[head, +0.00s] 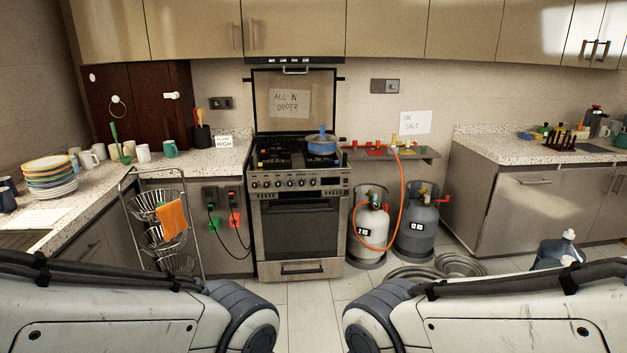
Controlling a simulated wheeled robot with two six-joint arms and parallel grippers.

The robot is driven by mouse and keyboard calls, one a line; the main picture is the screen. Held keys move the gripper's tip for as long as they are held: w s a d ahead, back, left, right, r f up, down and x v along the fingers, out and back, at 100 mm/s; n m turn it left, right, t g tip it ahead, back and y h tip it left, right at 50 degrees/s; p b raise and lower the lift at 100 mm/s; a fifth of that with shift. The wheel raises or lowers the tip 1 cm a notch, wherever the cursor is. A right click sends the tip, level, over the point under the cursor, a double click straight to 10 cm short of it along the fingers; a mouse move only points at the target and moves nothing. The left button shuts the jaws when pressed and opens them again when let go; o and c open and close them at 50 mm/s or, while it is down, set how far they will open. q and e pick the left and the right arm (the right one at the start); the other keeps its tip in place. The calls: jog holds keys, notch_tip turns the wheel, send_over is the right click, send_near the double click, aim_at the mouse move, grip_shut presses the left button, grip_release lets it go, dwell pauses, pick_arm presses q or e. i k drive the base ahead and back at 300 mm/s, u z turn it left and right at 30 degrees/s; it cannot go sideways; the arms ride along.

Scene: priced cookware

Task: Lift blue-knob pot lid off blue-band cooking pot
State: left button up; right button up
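The cooking pot (322,149) with a blue band stands on the right rear part of the stove (298,205). Its lid (321,138) sits on top, with a small knob (322,129) at its middle. The pot is small and far off, so fine detail is hard to tell. My two arms reach in along the bottom left and bottom right, well short of the stove. Neither gripper shows in the head view.
Gas bottles (417,222) and an orange hose (401,190) stand right of the stove, below a small shelf (400,154). A wire basket rack (158,222) stands left. The floor (305,300) before the stove is clear.

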aim_at(323, 137)
jog(key=i, duration=4.4)
jog(key=z, duration=0.2)
